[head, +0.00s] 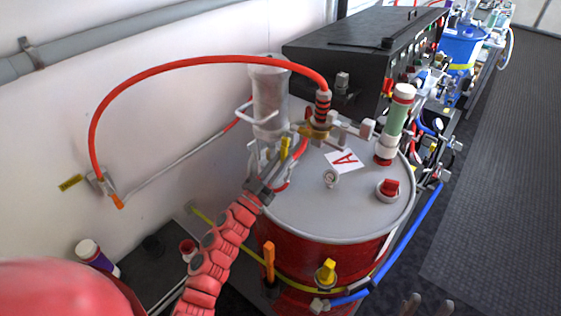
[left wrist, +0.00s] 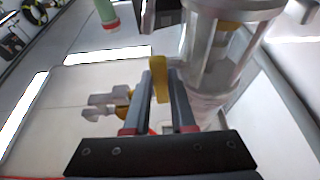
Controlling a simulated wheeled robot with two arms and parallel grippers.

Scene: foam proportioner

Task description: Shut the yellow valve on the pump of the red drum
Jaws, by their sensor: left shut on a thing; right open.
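The red drum (head: 320,250) stands in the middle of the head view, with a grey lid (head: 310,205) marked "A". The pump (head: 270,100) rises from the lid as a pale grey cylinder. The yellow valve (head: 285,147) is a small upright handle at the pump's foot. My left gripper (head: 270,172) reaches it from the near side. In the left wrist view the yellow handle (left wrist: 160,80) is between the two fingers of my left gripper (left wrist: 163,85), which are shut on it. My right gripper (head: 428,304) shows only its fingertips at the bottom edge, apart and empty.
A red hose (head: 190,62) arches from the pump fitting to the left wall. A black box (head: 350,40) stands behind the drum. A green-and-white cylinder (head: 397,115) and a red cap (head: 389,188) are on the lid's right. Open dark floor (head: 500,170) lies at the right.

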